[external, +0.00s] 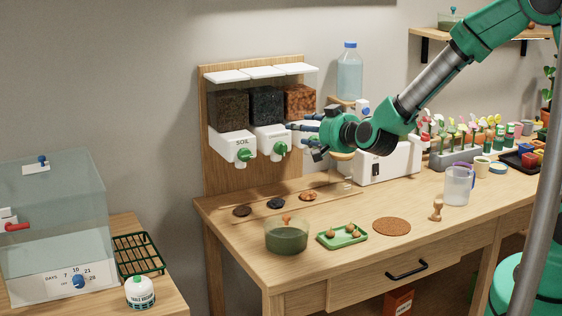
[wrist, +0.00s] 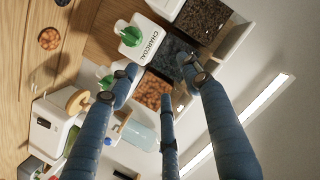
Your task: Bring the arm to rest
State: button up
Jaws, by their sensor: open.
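My gripper (external: 304,132) is at the end of the green and grey arm, in front of the dispenser rack (external: 222,168) and above the table. Its blue fingers (wrist: 160,90) are spread apart with nothing between them in the wrist view. The fingertips are near the charcoal dispenser and the one to its right in the external view. I cannot tell whether they touch. The soil dispenser (external: 237,148) has a green knob, as does the charcoal dispenser (wrist: 140,42).
A green bowl (external: 287,238), a green tray (external: 342,238) with brown balls, a cork disc (external: 391,226) and a clear jug (external: 457,187) stand on the table. A white machine (external: 394,163) is close behind the gripper. A tall bottle (external: 349,72) stands at the back.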

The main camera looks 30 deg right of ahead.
jog(key=s+d+r+n+g+y, duration=0.2)
jog(key=s+d+r+g, duration=0.3)
jog(key=s+d+r, duration=0.75)
jog(key=s+d+f+g+h, duration=0.1)
jog(key=s+d+g+h, duration=0.1)
jog(key=s+d, duration=0.7)
jog(key=s+d+f+g+h, duration=0.2)
jog(key=s+d, duration=0.7)
jog(key=s, duration=0.6)
jog(key=shift+d+g, duration=0.4)
jog(key=shift+f, duration=0.1)
